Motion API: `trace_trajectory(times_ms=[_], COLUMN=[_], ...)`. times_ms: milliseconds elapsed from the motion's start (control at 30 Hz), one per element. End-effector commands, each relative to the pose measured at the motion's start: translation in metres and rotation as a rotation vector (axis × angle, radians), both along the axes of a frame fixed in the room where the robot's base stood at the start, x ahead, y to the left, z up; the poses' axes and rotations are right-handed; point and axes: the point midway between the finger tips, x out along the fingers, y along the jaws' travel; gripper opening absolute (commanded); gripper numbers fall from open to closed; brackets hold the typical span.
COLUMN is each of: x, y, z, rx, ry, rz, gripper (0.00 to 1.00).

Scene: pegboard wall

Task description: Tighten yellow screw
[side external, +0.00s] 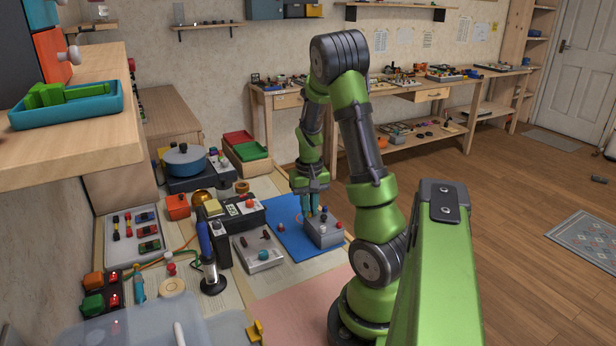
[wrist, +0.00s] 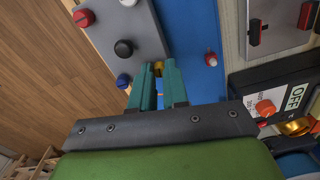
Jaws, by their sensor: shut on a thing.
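A grey box (side external: 322,234) with coloured screws on top stands on the blue mat (side external: 288,240). In the wrist view the box (wrist: 143,38) shows a red knob (wrist: 84,18), a black knob (wrist: 123,48) and a blue knob (wrist: 123,81). The yellow screw (wrist: 158,66) shows as a small patch between my fingertips, at the edge of the box. My gripper (side external: 313,212) points down over the box, its teal fingers (wrist: 159,72) shut on the yellow screw. The fingers hide most of the screw, so its depth in the box cannot be seen.
A small red-topped piece (wrist: 211,58) lies on the mat beside the box. A grey switch panel (side external: 260,252), a black box with an OFF label (side external: 238,210) and a soldering-iron-like tool on a stand (side external: 210,262) are to the left. Open floor lies to the right.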

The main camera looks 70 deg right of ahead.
Motion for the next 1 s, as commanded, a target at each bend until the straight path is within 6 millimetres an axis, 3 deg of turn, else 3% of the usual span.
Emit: trace_trajectory(times_ms=[1000], x=[0.0003], y=[-0.0001], z=[0.0002], rx=[-0.002], ry=[0.000], rz=[-0.963], gripper=[0.00])
